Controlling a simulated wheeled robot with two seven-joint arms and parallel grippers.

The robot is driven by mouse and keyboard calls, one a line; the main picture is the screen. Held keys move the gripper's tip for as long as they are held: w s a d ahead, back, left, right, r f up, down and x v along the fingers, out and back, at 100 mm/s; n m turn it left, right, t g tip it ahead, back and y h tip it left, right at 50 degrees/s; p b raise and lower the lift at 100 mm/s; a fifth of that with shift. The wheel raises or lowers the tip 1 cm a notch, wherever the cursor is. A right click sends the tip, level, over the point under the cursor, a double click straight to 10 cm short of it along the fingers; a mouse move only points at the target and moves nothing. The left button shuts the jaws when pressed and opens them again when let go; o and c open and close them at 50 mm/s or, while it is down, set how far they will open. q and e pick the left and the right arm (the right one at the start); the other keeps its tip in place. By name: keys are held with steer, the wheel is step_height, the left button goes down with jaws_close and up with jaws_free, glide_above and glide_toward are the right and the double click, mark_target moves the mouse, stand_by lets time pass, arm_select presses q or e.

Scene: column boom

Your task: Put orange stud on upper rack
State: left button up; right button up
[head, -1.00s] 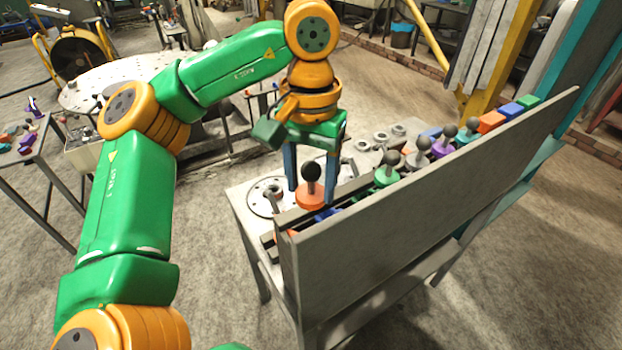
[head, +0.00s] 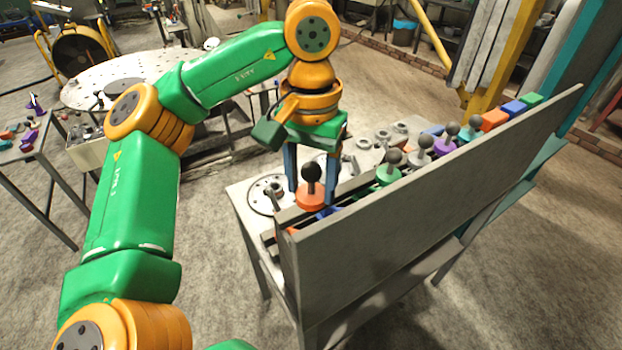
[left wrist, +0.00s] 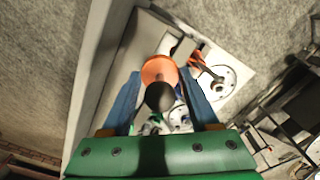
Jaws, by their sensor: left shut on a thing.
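The orange stud (head: 311,198) has a flat orange disc and a dark ball knob on top. It is upright between the blue fingers of my left gripper (head: 309,187), which is shut on it at the near end of the rack (head: 286,217). In the left wrist view, the orange stud (left wrist: 158,70) sits between the fingertips. The panel and fingers partly hide the rail beneath, so I cannot tell whether the stud touches it. My right gripper is not in view.
A tall grey panel (head: 430,170) stands along the rack's near side. A green stud (head: 388,177), a purple stud (head: 444,148) and other studs line the rack, with coloured blocks at its far end. A round perforated table (head: 125,80) stands behind my left arm.

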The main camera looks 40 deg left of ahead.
mark_target(311, 164)
arm_select(q)
steer(key=shift+f+b, duration=1.75)
steer(key=shift+f, duration=0.5)
steer(key=o, duration=1.1)
steer(key=shift+o, duration=0.2)
step_height(311, 164, up, 8)
steer(key=p, duration=0.8)
steer(key=shift+f, duration=0.15)
steer(key=shift+o, duration=0.2)
steer(key=shift+f, duration=0.1)
